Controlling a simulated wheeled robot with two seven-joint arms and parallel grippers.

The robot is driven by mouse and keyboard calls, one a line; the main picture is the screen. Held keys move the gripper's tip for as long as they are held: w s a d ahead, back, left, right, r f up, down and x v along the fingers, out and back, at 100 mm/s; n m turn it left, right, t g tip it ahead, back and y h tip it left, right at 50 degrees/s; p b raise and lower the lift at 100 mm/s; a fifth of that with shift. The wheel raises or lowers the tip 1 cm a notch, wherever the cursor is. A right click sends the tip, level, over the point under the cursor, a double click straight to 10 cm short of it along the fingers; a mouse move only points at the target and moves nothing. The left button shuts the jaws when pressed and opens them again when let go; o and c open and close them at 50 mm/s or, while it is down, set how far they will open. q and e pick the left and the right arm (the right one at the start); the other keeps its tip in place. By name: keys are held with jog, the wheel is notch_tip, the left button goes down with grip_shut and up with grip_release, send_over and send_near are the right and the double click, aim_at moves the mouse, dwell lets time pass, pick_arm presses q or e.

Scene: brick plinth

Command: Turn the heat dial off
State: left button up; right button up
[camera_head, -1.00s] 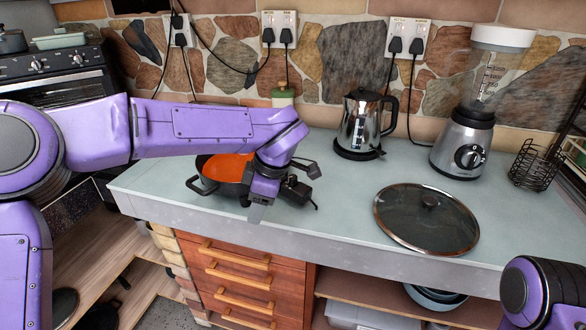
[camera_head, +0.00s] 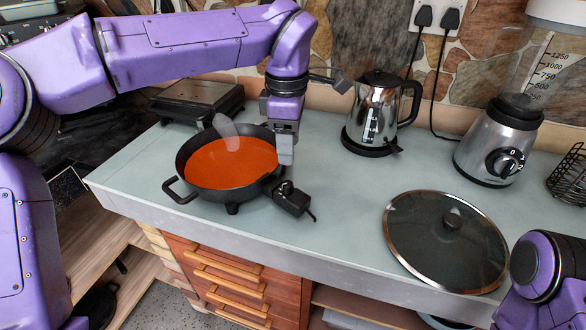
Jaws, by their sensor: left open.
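An electric pan (camera_head: 185,165) with orange-red contents stands on the counter. A black control box (camera_head: 294,203) with a cord sits at its right side. A small round knob (camera_head: 285,187), which looks like the heat dial, is on top of the box; its setting is too small to read. My left gripper (camera_head: 257,152) is open above the right part of the pan. My right gripper is out of view.
A glass lid (camera_head: 440,255) lies on the counter to the right. A steel kettle (camera_head: 375,118) and a blender (camera_head: 497,145) stand behind it. A dark grill (camera_head: 200,98) is behind the pan. The counter between control box and lid is clear.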

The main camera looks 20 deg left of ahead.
aim_at(288, 183)
pick_arm(q)
jog(key=f, duration=0.8)
jog(key=shift+s+a+f, duration=0.1)
jog(key=shift+a+f, duration=0.15)
jog(key=shift+d+f, duration=0.1)
jog(key=shift+f, duration=0.3)
jog(key=shift+s, duration=0.1)
grip_shut()
